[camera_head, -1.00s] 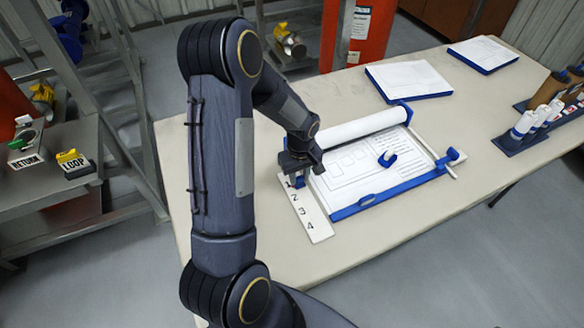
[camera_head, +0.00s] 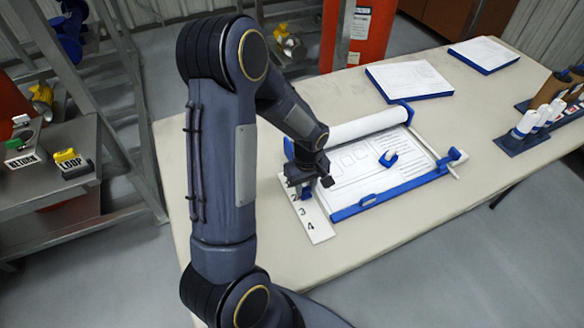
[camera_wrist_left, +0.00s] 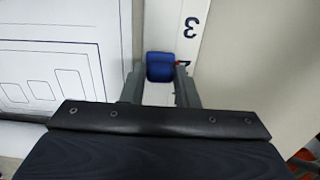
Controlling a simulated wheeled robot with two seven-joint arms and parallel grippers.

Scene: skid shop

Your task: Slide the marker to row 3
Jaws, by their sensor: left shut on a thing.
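The marker (camera_wrist_left: 160,68) is a small blue block on the white numbered strip (camera_wrist_left: 190,25). In the left wrist view it sits between my left gripper's fingers (camera_wrist_left: 159,83), which are shut on it, just short of the printed 3. In the head view, the strip (camera_head: 317,230) lies along the left side of a blue-framed drawing board, with 3 and 4 in plain sight. My left gripper (camera_head: 303,188) is over the strip around row 2, and it covers the upper numbers and most of the marker. My right gripper is out of view.
The board (camera_head: 385,198) holds a printed sheet, a white roll at its back and a small blue piece. Paper stacks (camera_head: 408,78) lie farther back. A rack of white bottles (camera_head: 522,140) stands at right. The table front is clear.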

